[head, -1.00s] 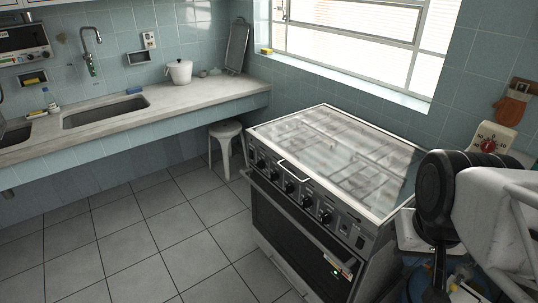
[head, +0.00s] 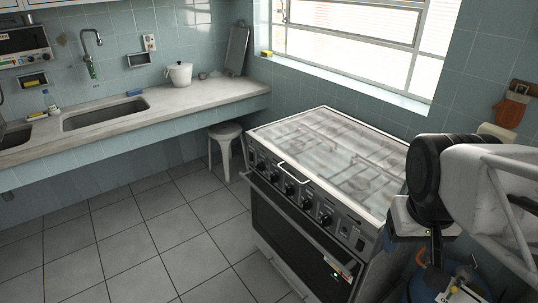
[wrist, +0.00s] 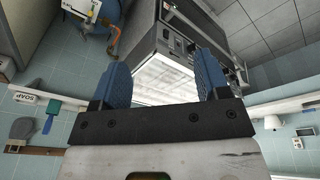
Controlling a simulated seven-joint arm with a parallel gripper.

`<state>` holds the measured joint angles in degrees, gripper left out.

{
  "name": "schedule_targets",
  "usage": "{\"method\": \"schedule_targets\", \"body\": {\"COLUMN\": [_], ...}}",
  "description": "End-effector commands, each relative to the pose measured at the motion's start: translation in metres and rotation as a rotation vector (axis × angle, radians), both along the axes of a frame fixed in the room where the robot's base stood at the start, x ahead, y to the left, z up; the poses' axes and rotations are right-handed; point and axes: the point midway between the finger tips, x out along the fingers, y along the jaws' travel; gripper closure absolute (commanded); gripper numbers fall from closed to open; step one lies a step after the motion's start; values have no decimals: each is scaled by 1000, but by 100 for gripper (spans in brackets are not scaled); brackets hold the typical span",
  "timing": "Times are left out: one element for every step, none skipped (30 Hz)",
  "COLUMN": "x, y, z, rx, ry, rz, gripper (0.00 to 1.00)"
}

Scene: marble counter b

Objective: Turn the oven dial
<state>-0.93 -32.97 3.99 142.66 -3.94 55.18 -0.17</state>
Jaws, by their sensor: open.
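The oven (head: 300,235) is a dark freestanding cooker with a pale, reflective glass lid (head: 330,150). A row of several black dials (head: 289,188) runs along its silver front panel, above a handle and a dark door. Which dial is meant I cannot tell. In the wrist view the oven (wrist: 165,75) appears upside down beyond my gripper (wrist: 162,78), whose two blue fingers are wide apart with nothing between them. In the head view my arm is at the right, beside the oven's right end. No finger is touching a dial.
A counter (head: 180,100) with a sink (head: 105,113) and white pot (head: 179,73) runs along the left wall. A white stool (head: 225,135) stands left of the oven. The tiled floor (head: 150,225) in front is clear.

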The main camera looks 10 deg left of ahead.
Motion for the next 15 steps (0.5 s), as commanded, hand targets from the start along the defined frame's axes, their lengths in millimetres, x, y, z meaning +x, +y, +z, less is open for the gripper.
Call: {"method": "schedule_targets", "body": {"x": [9, 14, 21, 26, 32, 39, 45, 51, 59, 65, 71, 79, 85, 91, 99], "y": [1, 0, 1, 1, 1, 1, 1, 2, 2, 3, 3, 4, 5, 5, 6], "z": [2, 3, 4, 6, 7, 8, 9, 10, 11, 12, 13, 14, 14, 15, 15], "rx": [-15, -27, -41, -53, -65, -81, -94, -105, -122, -134, -146, -164, -175, -188, -204], "ry": [13, 20, 30, 38, 46, 56, 63, 71, 81, 90, 97, 107, 115, 122, 132], "rz": [19, 31, 47, 61, 74, 93, 107, 120, 139, 152, 166, 183, 197, 210, 229], "gripper": [31, 31, 31, 31, 31, 31, 31, 31, 31, 31, 31, 31, 31, 31, 31]}}
